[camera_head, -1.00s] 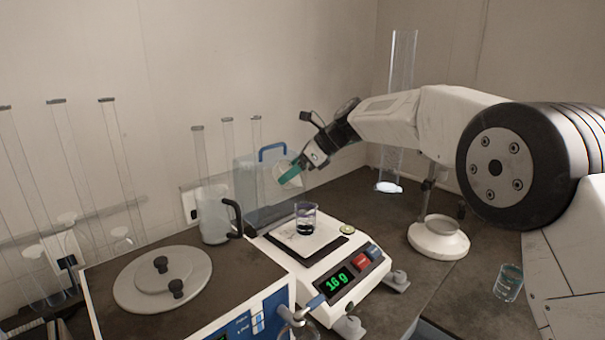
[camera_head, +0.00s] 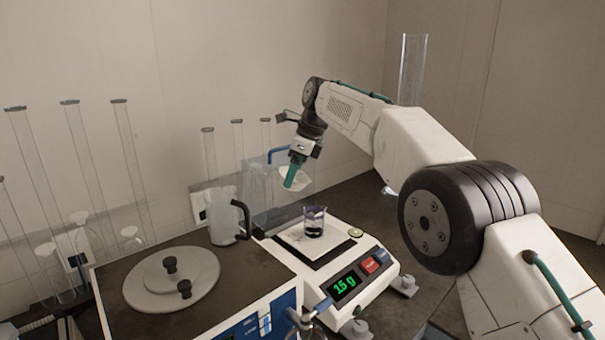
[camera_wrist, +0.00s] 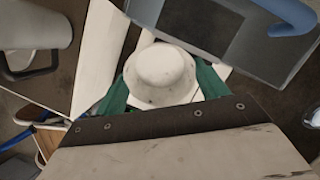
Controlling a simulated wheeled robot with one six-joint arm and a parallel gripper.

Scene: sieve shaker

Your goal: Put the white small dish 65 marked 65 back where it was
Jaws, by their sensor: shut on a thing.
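My gripper (camera_head: 296,178) has green fingers and is shut on a small white dish (camera_head: 299,183). It holds the dish in the air above and behind the balance. In the wrist view the dish (camera_wrist: 160,76) sits between the green fingers (camera_wrist: 160,93), with its round bowl facing the camera. I cannot read a 65 on it. The balance (camera_head: 340,262) has a white square and a glass beaker (camera_head: 314,222) with dark liquid on its pan.
A clear container with a blue handle (camera_head: 258,180) stands behind. Tall glass tubes (camera_head: 85,150) line the left wall.

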